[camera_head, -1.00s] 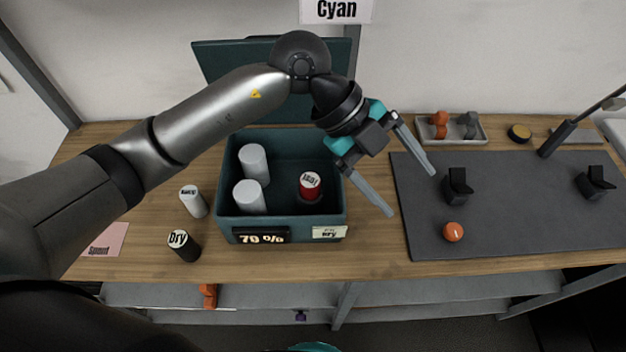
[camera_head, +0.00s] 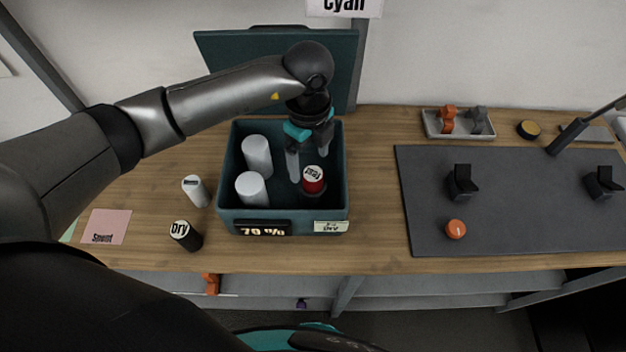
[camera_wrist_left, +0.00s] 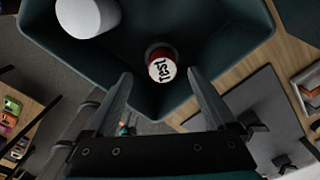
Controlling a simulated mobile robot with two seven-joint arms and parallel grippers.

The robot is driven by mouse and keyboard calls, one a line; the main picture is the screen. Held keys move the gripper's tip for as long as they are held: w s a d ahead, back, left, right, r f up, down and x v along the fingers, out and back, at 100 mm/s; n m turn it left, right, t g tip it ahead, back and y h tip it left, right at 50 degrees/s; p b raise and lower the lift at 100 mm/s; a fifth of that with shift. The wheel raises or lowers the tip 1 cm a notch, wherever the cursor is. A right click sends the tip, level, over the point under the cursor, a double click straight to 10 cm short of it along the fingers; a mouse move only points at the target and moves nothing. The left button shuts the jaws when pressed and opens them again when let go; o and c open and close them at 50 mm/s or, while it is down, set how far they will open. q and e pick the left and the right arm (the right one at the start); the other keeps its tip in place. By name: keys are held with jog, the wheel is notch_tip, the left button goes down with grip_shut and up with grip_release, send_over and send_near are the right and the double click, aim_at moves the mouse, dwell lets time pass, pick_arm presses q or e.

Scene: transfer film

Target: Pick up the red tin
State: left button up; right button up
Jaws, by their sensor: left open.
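The red tin (camera_head: 314,187) stands upright in the right part of the open teal box (camera_head: 228,190). Its white lid reads "Test" in the left wrist view (camera_wrist_left: 161,66). A dark ring shows around its foot. My left gripper (camera_head: 309,167) is open and points down into the box, just behind and above the tin in the head view. In the left wrist view the tin shows between and beyond the spread fingertips (camera_wrist_left: 160,74), with nothing held. How far the fingertips are from the tin is hard to tell. My right gripper is not in view.
Two white cylinders (camera_head: 256,156) stand in the box's left part. The raised lid (camera_head: 225,60) is behind. A white tin (camera_head: 196,190) and a black tin (camera_head: 186,236) stand left of the box. A grey mat (camera_head: 530,200) with black stands lies right; wood between is clear.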

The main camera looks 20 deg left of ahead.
aim_at(312, 173)
pick_arm(q)
jog(key=shift+d+f+p, duration=0.15)
jog(key=shift+f+p, duration=0.1)
jog(key=shift+f, duration=1.35)
jog(key=shift+d+f+p, duration=0.15)
jog(key=shift+f+p, duration=0.1)
jog(key=shift+f, duration=1.3)
grip_shut()
